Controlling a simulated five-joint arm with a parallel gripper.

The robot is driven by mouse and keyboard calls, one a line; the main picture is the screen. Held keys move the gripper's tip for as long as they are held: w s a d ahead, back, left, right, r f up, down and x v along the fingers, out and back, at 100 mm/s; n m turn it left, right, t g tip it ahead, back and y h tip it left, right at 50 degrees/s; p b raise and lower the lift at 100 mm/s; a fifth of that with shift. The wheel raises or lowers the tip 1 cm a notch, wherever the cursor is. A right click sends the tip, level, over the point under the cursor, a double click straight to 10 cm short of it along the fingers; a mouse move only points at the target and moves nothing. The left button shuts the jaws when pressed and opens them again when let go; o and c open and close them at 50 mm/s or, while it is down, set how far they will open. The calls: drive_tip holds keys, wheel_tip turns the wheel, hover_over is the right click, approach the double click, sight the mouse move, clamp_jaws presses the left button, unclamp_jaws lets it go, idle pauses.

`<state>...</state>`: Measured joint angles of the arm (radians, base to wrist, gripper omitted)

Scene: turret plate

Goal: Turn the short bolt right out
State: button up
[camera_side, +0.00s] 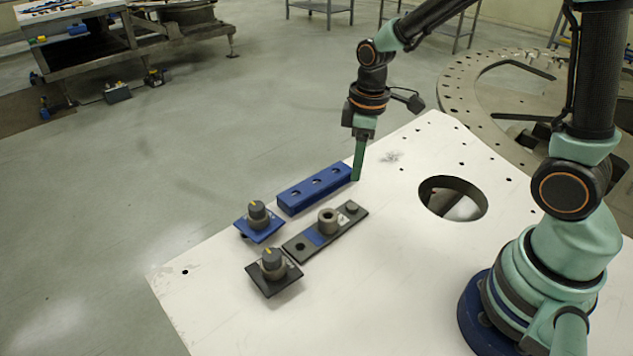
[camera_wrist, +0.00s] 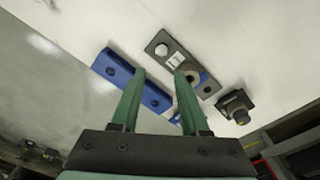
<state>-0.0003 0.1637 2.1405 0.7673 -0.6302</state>
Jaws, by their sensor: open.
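A dark plate (camera_side: 297,247) lies on the white table with a short bolt head (camera_side: 352,207) at its right end. A taller grey round piece (camera_side: 327,221) stands near its middle, beside a blue patch, and a hole shows at its left end. In the wrist view the short bolt (camera_wrist: 161,49) is a pale head on the plate (camera_wrist: 153,41), beyond the fingertips. The right finger partly covers the taller piece (camera_wrist: 192,74). My gripper (camera_side: 357,179) is open and empty, near the blue block's right end and apart from the bolt. It also shows in the wrist view (camera_wrist: 159,74).
A blue block (camera_side: 298,198) with several holes lies behind the plate. A knob on a blue base (camera_side: 259,228) and a knob on a black base (camera_side: 273,272) stand to the left. A large round opening (camera_side: 452,198) is in the table (camera_side: 400,270) to the right.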

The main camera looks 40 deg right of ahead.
sight(352, 206)
drive_tip(key=f, duration=0.2)
drive_tip(key=f+n, duration=0.1)
drive_tip(key=f, duration=0.1)
drive_tip(key=shift+w+g, duration=0.2)
drive_tip(key=shift+g, duration=0.2)
wheel_tip(352, 206, down, 6)
drive_tip(key=shift+f, duration=0.3)
drive_tip(key=m, duration=0.8)
drive_tip(key=shift+m, duration=0.4)
drive_tip(key=m, duration=0.5)
drive_tip(key=shift+r, duration=0.1)
drive_tip(key=m, duration=0.4)
drive_tip(key=shift+m, duration=0.4)
drive_tip(key=m, duration=0.3)
drive_tip(key=shift+m, duration=0.3)
drive_tip(key=m, duration=0.4)
drive_tip(key=shift+m, duration=0.4)
drive_tip(key=m, duration=0.4)
drive_tip(key=shift+m, duration=0.4)
drive_tip(key=m, duration=0.4)
